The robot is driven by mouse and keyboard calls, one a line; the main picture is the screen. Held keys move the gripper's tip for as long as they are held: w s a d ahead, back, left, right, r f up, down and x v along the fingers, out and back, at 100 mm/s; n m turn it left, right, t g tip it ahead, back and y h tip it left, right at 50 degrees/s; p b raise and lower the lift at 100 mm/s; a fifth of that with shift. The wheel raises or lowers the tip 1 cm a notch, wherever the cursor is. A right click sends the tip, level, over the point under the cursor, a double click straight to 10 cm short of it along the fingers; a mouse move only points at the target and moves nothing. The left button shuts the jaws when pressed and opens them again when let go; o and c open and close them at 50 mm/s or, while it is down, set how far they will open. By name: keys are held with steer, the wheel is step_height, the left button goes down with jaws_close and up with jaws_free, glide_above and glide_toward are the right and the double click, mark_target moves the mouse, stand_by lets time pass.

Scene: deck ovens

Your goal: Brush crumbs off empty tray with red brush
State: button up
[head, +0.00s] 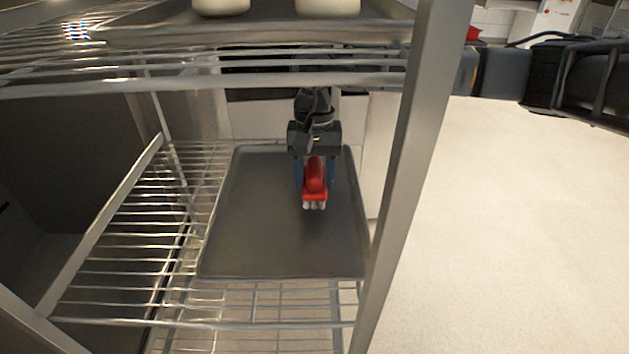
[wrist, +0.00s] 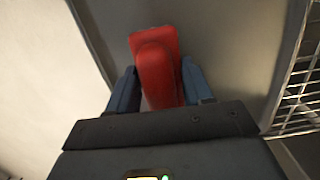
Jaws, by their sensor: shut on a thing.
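The red brush (head: 315,178) is held in my gripper (head: 315,186), between its two blue fingers, with its pale bristles pointing toward the tray. The brush also shows in the wrist view (wrist: 156,62), with my gripper (wrist: 158,88) closed on both sides of it. The grey empty tray (head: 270,245) lies on the rack's middle wire shelf, under the brush. I cannot tell whether the bristles touch the tray. No crumbs can be made out on it. The tray also fills much of the wrist view (wrist: 232,50).
The wire rack (head: 125,235) surrounds the tray, with a metal post (head: 415,150) on the right. An upper shelf holds another tray (head: 250,32) with pale round items, close above my arm. Open floor (head: 520,220) lies to the right.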

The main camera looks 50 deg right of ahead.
steer(key=shift+r, duration=0.6)
